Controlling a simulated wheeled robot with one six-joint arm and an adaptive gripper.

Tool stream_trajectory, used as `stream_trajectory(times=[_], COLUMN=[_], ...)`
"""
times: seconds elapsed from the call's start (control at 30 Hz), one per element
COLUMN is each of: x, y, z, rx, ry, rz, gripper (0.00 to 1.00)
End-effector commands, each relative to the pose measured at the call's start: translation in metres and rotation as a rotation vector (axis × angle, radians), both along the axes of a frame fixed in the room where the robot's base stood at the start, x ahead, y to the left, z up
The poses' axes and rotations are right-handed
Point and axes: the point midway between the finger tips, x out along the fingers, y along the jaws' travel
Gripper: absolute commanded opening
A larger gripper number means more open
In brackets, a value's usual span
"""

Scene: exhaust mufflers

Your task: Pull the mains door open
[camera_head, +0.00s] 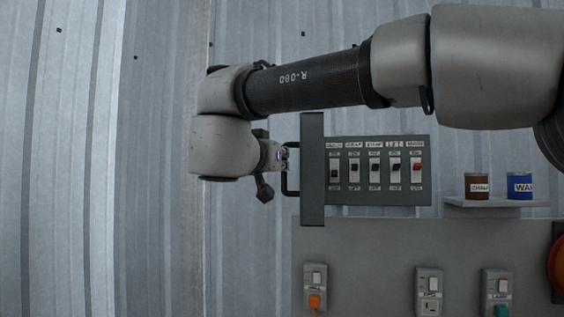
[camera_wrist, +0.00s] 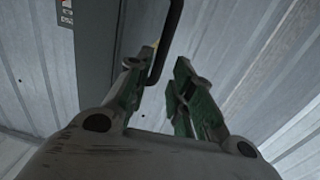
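The mains door (camera_head: 312,190) is a narrow dark grey upright panel at the left end of the switch box, and the row of switches beside it is exposed. Its black bar handle (camera_head: 288,183) juts out on the left side. The handle also shows in the wrist view (camera_wrist: 170,38), running down between my fingertips, closer to the left finger. My gripper (camera_head: 284,154) is at the upper part of the handle. In the wrist view its green-grey fingers (camera_wrist: 158,72) are apart. I cannot tell whether either finger touches the handle.
The switch box (camera_head: 378,140) has several labelled switches, one red. A shelf (camera_head: 480,203) at the right holds a brown tin (camera_head: 477,187) and a blue tin (camera_head: 519,187). Sockets with plugs sit on the grey board (camera_head: 375,240) below. Corrugated wall (camera_head: 100,150) fills the left, with free room before it.

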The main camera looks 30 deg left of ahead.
Motion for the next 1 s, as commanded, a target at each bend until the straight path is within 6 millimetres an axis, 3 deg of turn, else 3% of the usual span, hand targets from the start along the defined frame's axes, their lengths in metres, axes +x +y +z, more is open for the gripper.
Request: stream_trajectory(times=[0.1, 0.33, 1.0], x=[-0.026, -0.054, -0.058], y=[-0.003, -0.008, -0.005], z=[0.000, 0.000, 0.000], rx=[-0.001, -0.001, 0.058], ry=[0.000, 0.000, 0.009], rz=[0.004, 0.002, 0.016], gripper=[0.23, 0.23, 0.23])
